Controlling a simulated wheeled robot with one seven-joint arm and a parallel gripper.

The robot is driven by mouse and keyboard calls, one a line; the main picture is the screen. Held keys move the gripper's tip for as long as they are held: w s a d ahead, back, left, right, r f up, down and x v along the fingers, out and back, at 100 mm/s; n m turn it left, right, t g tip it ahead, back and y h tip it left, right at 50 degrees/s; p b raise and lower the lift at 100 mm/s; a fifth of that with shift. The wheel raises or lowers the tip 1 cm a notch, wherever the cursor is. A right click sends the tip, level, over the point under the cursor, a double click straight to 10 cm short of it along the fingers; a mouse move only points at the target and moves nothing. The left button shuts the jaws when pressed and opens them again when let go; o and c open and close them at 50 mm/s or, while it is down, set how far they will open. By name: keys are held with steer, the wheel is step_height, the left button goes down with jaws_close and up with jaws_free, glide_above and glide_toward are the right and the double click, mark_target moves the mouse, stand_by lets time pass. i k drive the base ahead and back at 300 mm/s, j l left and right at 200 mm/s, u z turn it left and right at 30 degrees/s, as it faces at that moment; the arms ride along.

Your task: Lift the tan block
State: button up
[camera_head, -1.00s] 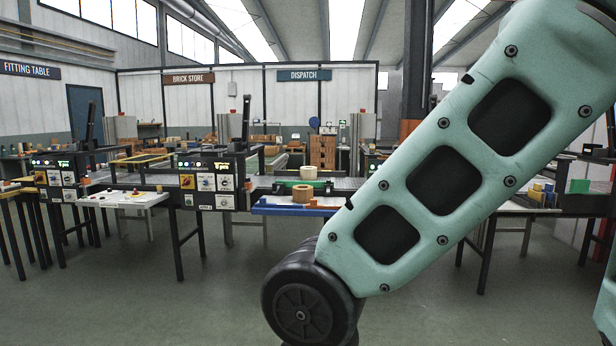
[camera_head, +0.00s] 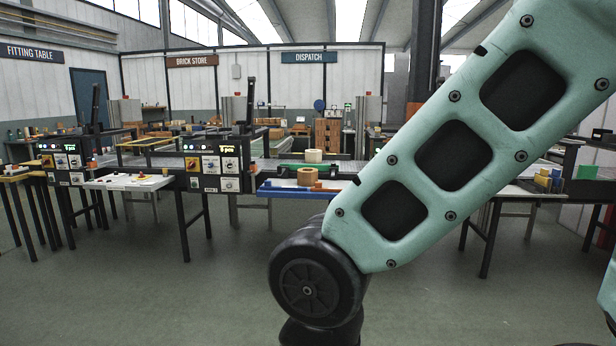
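A tan block (camera_head: 307,176) with a rounded look sits on the blue tray (camera_head: 280,190) at the front edge of the middle bench. A paler, cream round piece (camera_head: 312,155) stands just behind it, by a green strip (camera_head: 290,166). At this distance I cannot tell the exact shape of either piece. My gripper is out of view. My green arm link crosses the right half of the view and hides the bench to the right of the tray.
A bench with control panels (camera_head: 212,165) and a white tray (camera_head: 128,182) stands left of the blue tray. Yellow blocks (camera_head: 548,178) and a green block (camera_head: 587,172) are on the right bench. The grey floor (camera_head: 130,285) in front is open.

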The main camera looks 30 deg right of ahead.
mark_target(306, 177)
steer(key=i+l+z, duration=0.15)
steer(key=i+z, duration=0.2)
steer(key=i, duration=0.25)
steer(key=i+z, duration=0.35)
steer(key=i, duration=0.2)
steer(key=i+j+z, duration=0.15)
steer(key=i+z, duration=0.2)
steer(key=i, duration=0.25)
steer(key=i+z, duration=0.3)
steer(key=i, duration=0.3)
steer(key=i+z, duration=0.3)
steer(key=i, duration=0.3)
steer(key=i+l+u, duration=0.1)
steer(key=i+u, duration=0.15)
steer(key=i+l+u, duration=0.25)
steer(key=i, duration=0.2)
steer(key=i+l+u, duration=0.15)
steer(key=u, duration=0.3)
steer(key=i+l+u, duration=0.2)
steer(key=u, duration=0.3)
steer(key=i+l+u, duration=0.25)
steer(key=u, duration=0.2)
steer(key=i+l+u, duration=0.1)
steer(key=l+u, duration=0.35)
steer(key=i+l+u, duration=0.15)
steer(key=l+u, duration=0.3)
steer(key=l, duration=0.15)
steer(key=l+u, duration=0.45)
steer(key=l, duration=0.15)
steer(key=i, duration=0.05)
